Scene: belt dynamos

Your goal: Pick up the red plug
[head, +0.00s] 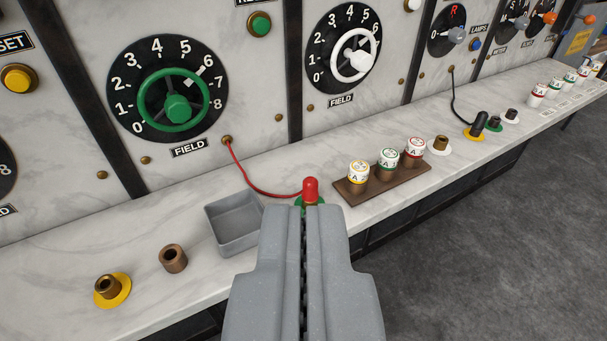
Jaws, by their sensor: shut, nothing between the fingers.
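The red plug (311,189) stands upright on the marble ledge, with a red cord running from its base to a socket on the panel under the green handwheel. A green ring (299,203) shows around its foot, partly hidden by my gripper. My gripper (305,210) is shut and empty. In the picture its tips lie just below the plug and cover its lower part. I cannot tell whether they touch it.
A grey open tray (233,226) is left of my gripper. A brown rack (385,186) with several labelled fuses is to the right. Brass sockets (173,258) stand at the left, and a black plug (479,122) is farther right. The panel wall (260,90) rises behind the ledge.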

